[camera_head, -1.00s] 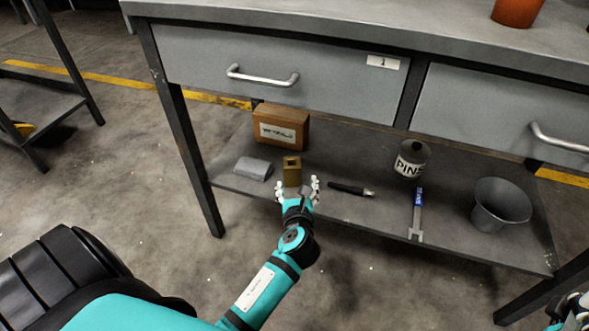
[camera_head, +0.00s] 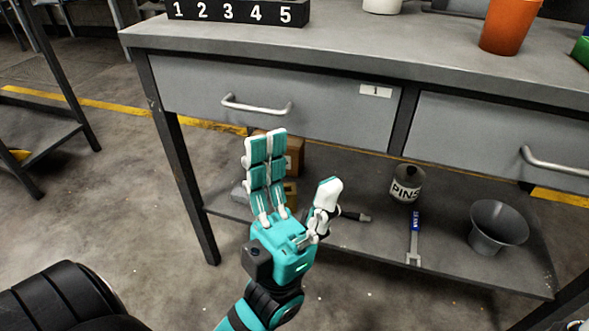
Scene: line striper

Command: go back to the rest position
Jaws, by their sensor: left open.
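My left gripper (camera_head: 297,170) is in front of the workbench, fingers pointing up and spread apart. It is open and holds nothing. It is in front of the lower shelf (camera_head: 345,238) and hides part of a brown box (camera_head: 295,152), a small brass-coloured block (camera_head: 290,192) and a grey piece (camera_head: 238,194) on that shelf.
On the shelf are a dark tool (camera_head: 355,216), a PINS can (camera_head: 406,184), a blue-handled wrench (camera_head: 414,238) and a grey bucket (camera_head: 497,228). Above are two shut drawers (camera_head: 320,98) (camera_head: 500,140). An orange cup (camera_head: 508,25) and a numbered block (camera_head: 238,12) stand on the top.

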